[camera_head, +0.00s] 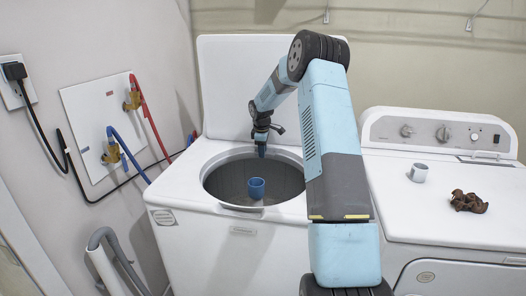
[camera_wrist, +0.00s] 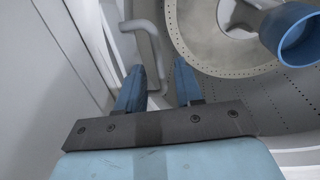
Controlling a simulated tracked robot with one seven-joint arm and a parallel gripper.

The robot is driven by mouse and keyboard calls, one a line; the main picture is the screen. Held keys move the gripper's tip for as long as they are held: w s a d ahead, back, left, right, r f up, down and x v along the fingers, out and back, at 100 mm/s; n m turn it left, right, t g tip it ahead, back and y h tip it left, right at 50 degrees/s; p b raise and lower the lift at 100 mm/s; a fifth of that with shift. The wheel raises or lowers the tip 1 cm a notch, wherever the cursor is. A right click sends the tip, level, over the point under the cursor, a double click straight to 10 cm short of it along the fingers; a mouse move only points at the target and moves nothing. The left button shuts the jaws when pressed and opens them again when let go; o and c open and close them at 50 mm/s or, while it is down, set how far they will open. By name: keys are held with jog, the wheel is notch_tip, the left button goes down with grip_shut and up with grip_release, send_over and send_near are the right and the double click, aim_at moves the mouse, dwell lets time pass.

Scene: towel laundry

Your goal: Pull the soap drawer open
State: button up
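My gripper (camera_head: 262,151) hangs from the arm over the back part of the open washer tub, fingers pointing down. In the wrist view its two blue fingers (camera_wrist: 158,83) are apart, with nothing seen held between them. A pale curved, handle-like piece (camera_wrist: 150,45) lies beyond the fingers, beside the tub; it may belong to the soap drawer, but I cannot tell. I cannot clearly make out the soap drawer in the head view. The top-loading washer (camera_head: 205,245) has its lid (camera_head: 222,85) raised.
A blue-topped post (camera_head: 256,188) stands inside the tub and also shows in the wrist view (camera_wrist: 296,38). A dryer (camera_head: 435,225) at right bears a white cup (camera_head: 419,172) and a crumpled brown cloth (camera_head: 468,201). Hoses and a wall are at left.

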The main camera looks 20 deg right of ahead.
jog(key=shift+f, duration=0.1)
jog(key=shift+c, duration=0.3)
grip_shut()
dwell(1.1)
